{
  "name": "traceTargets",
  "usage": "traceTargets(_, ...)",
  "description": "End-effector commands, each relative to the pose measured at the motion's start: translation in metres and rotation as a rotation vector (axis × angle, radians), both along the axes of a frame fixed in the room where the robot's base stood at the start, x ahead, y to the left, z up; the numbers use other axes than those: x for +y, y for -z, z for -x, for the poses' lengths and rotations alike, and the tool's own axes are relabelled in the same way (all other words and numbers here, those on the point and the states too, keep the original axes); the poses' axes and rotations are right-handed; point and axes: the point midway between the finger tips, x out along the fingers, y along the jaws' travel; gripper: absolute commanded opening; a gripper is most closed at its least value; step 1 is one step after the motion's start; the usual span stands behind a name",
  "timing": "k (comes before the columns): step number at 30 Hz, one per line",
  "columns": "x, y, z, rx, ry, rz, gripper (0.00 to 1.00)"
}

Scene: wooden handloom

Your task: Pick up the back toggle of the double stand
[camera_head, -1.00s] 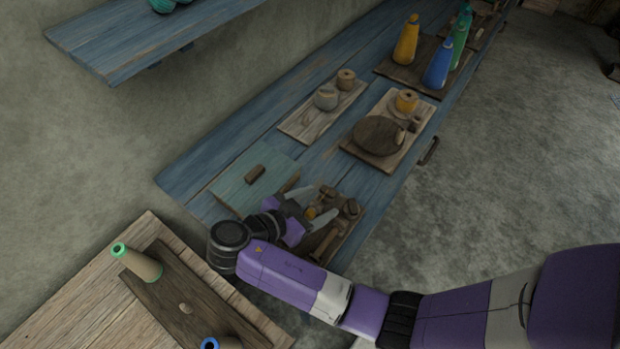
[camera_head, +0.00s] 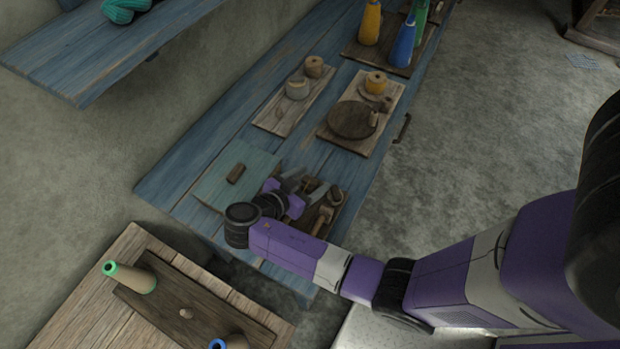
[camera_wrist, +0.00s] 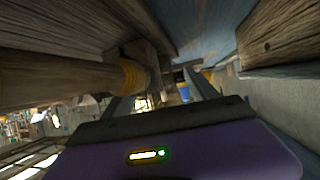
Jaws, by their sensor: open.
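My gripper (camera_head: 311,184) is open over a dark wooden tray of small wooden pieces on the blue bench. It also shows in the wrist view (camera_wrist: 160,92), its two dark fingers spread with nothing clearly held between them. A wooden peg piece (camera_head: 334,193) stands by the right finger. In the wrist view a wooden rod with a yellow-orange band (camera_wrist: 134,75) lies close beside the left finger, with a dark wooden block (camera_wrist: 152,62) behind it. I cannot tell which piece is the back toggle; my gripper and wrist hide part of the tray.
Boards with spools (camera_head: 376,82) and a round dark disc (camera_head: 353,120) lie farther back. A lower wooden table (camera_head: 75,300) holds a green-rimmed cone (camera_head: 135,278).

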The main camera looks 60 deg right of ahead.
Motion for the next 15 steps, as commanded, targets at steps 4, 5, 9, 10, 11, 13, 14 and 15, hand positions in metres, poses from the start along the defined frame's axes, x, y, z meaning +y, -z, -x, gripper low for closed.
traceTargets(4, -0.0005, 0.0007, -0.0001, 0.000, -0.001, 0.000, 0.67)
traceTargets(5, -0.0005, 0.0007, -0.0001, 0.000, -0.001, 0.000, 0.67)
traceTargets(9, -0.0004, 0.0005, -0.0002, 0.000, -0.001, 0.000, 0.46)
traceTargets(10, -0.0003, 0.0004, -0.0002, 0.000, -0.001, 0.000, 0.40)
traceTargets(11, -0.0003, 0.0004, -0.0003, 0.000, -0.001, 0.000, 0.34)
traceTargets(13, -0.0002, 0.0003, -0.0003, 0.000, -0.001, 0.000, 0.20)
traceTargets(14, -0.0002, 0.0003, -0.0003, 0.000, -0.001, 0.000, 0.14)
traceTargets(15, -0.0002, 0.0003, -0.0003, 0.000, -0.001, 0.000, 0.06)
